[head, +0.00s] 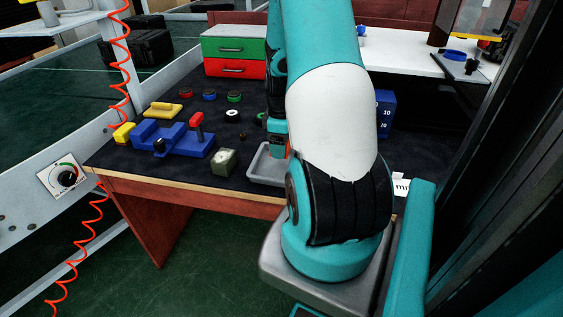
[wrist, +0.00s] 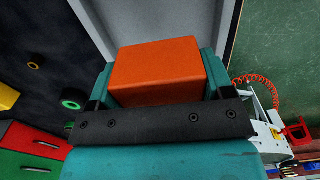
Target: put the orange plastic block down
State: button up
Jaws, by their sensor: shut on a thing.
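My gripper (wrist: 160,88) is shut on the orange plastic block (wrist: 157,66), with one teal finger on each side of it. A grey tray (wrist: 148,14) lies behind the block in the wrist view. In the head view the tray (head: 258,172) stands on the dark table mat, partly hidden by my arm. The gripper (head: 279,145) is over the tray there, and only a sliver of orange shows beside it. I cannot tell whether the block touches the tray floor.
Left of the tray are a green-grey box (head: 224,162), a blue fixture (head: 172,138) with a red part, yellow blocks (head: 163,109) and several small rings. Green and red drawers (head: 234,57) stand behind. A blue box (head: 384,112) stands right of my arm.

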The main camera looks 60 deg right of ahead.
aim_at(281, 168)
jog(key=shift+f, duration=3.15)
jog(key=shift+f, duration=0.1)
jog(key=o, duration=1)
